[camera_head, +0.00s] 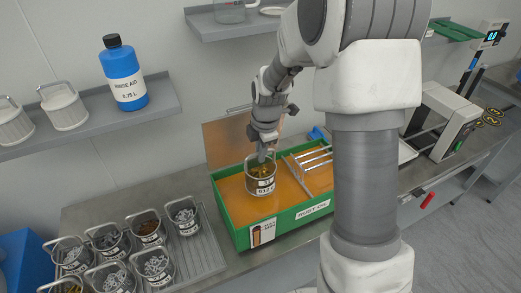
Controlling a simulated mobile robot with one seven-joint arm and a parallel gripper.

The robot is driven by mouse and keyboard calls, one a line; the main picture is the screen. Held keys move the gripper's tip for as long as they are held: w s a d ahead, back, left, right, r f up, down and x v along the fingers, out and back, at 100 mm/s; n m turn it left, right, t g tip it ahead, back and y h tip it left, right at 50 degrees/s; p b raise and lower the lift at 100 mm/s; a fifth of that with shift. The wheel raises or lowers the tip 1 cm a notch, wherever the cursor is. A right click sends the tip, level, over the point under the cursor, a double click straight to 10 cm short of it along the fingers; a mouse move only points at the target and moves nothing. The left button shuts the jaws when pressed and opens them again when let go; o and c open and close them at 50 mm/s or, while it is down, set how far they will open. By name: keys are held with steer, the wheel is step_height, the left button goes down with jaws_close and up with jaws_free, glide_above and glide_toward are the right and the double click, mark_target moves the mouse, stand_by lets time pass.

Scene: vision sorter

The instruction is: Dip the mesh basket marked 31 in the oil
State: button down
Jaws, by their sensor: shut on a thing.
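My gripper (262,155) points down and is shut on the raised handle of a mesh basket (261,186). The basket is upright and holds yellowish parts. It has a white label on its front; its number is too small to read surely. It is over the left part of a green tank (283,228) filled with orange oil (234,195). The basket's label and side show clear of the oil. I cannot tell whether its bottom touches the surface.
A bar rack (308,160) lies across the tank's right part. Several filled baskets (150,229) stand on a ribbed tray (207,257) at left. A blue bottle (124,77) and white baskets (64,108) stand on the left shelf. A white machine (444,115) is at right.

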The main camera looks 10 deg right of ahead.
steer(key=shift+f+b, duration=3.15)
steer(key=shift+f, duration=1.25)
stand_by(2.2)
